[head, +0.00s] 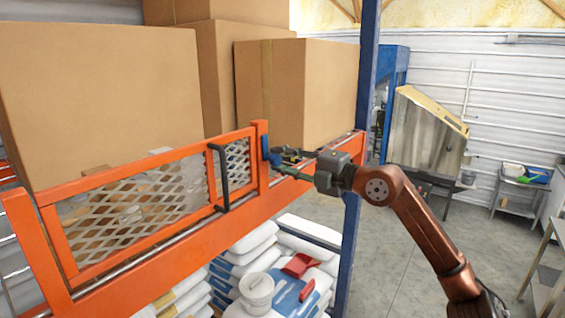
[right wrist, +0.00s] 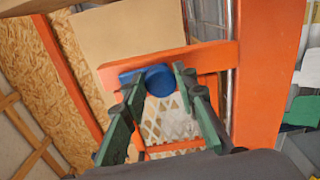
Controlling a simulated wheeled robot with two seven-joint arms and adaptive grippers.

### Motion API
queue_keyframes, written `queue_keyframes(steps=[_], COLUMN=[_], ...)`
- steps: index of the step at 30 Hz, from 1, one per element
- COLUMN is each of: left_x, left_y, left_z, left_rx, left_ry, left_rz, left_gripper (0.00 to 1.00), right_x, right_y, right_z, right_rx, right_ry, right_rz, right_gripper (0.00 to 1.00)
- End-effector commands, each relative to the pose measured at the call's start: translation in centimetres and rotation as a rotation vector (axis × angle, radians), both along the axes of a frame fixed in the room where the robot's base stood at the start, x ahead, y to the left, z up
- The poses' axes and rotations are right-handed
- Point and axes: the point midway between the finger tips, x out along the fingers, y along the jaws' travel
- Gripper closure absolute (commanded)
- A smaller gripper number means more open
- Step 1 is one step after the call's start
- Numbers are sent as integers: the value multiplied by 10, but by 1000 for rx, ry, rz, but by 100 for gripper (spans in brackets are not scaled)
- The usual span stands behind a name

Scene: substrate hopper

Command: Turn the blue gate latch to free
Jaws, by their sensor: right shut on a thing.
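The blue gate latch (head: 266,147) is on the orange post at the right end of the mesh gate (head: 150,157) in the head view. In the right wrist view the blue latch (right wrist: 158,80) shows as a round hub with a short arm to the left, between my fingertips. My right gripper (head: 280,163) reaches it from the right and is shut on the latch. Its two green fingers (right wrist: 157,84) lie either side of the blue part; exact contact is partly hidden. My left gripper is not in view.
A black handle (head: 221,178) stands out from the gate. Large cardboard boxes (head: 300,92) stand behind it. A blue upright (head: 351,230) rises right of the gate. Stacked sacks (head: 245,262) and a white bucket (head: 257,293) are below. Open floor (head: 385,250) lies to the right.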

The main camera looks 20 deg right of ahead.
Motion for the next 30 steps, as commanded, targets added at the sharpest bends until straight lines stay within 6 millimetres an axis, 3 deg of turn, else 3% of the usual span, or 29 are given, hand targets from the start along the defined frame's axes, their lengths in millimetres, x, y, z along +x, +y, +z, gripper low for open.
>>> queue_keyframes(steps=[22,23,30], left_x=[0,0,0], left_y=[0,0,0], left_z=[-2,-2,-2], left_rx=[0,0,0], left_ry=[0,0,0], left_rz=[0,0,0], left_gripper=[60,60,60], right_x=[0,0,0], right_y=[-1,-1,0], right_z=[0,0,0], right_rx=[66,66,65], right_ry=[50,50,50], right_rz=[-1,-1,0], right_gripper=[98,71,57])
